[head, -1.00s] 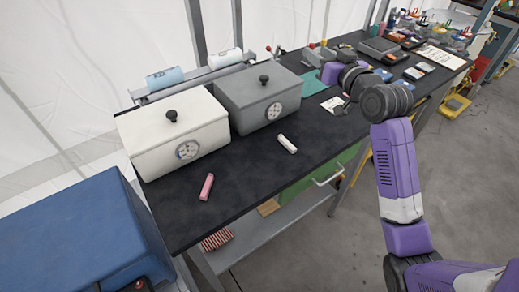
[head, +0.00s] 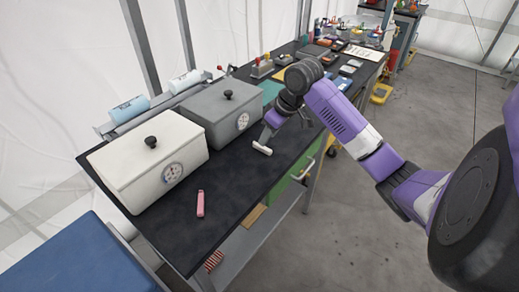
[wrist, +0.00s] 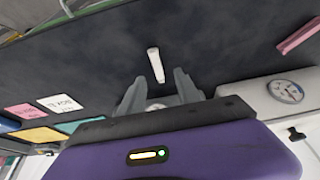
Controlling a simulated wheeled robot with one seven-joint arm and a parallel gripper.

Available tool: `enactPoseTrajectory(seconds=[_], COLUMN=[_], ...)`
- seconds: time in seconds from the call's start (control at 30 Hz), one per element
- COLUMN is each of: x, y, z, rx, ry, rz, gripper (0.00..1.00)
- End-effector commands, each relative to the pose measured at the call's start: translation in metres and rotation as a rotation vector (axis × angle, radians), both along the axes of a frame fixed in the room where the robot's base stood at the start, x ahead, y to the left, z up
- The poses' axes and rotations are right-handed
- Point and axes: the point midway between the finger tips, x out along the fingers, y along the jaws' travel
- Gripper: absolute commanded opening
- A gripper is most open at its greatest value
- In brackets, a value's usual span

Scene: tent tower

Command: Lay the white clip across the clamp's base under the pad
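The white clip (head: 262,148) lies on the black bench top in front of the grey box. It also shows in the wrist view (wrist: 155,63), its near end close to the gap between my fingertips. My gripper (head: 268,134) is at the clip in the head view, partly merged with the dark arm end. In the wrist view my gripper (wrist: 157,84) has its two grey fingers spread apart with nothing held between them. I cannot tell whether a finger touches the clip. I cannot pick out the clamp, its base or its pad with certainty; small red-knobbed devices (head: 262,68) stand farther back.
A white lidded box (head: 150,165) and a grey lidded box (head: 220,115), both with dials, line the back of the bench. A pink stick (head: 200,204) lies nearer the front. Coloured cards lie left in the wrist view. Bench around the clip is clear.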

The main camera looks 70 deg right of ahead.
Motion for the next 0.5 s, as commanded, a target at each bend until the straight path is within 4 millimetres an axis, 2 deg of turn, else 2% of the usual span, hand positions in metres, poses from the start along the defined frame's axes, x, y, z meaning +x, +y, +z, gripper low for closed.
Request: enactPoseTrajectory(seconds=[0.17,0.4,0.5], x=[0.005,0.014,0.017], y=[-0.003,-0.007,-0.008], z=[-0.016,-0.048,-0.055], rx=[-0.001,-0.001,-0.002], ry=[0.0,0.0,-0.001], rz=[-0.002,-0.003,-0.002], gripper=[0.4,0.4,0.4])
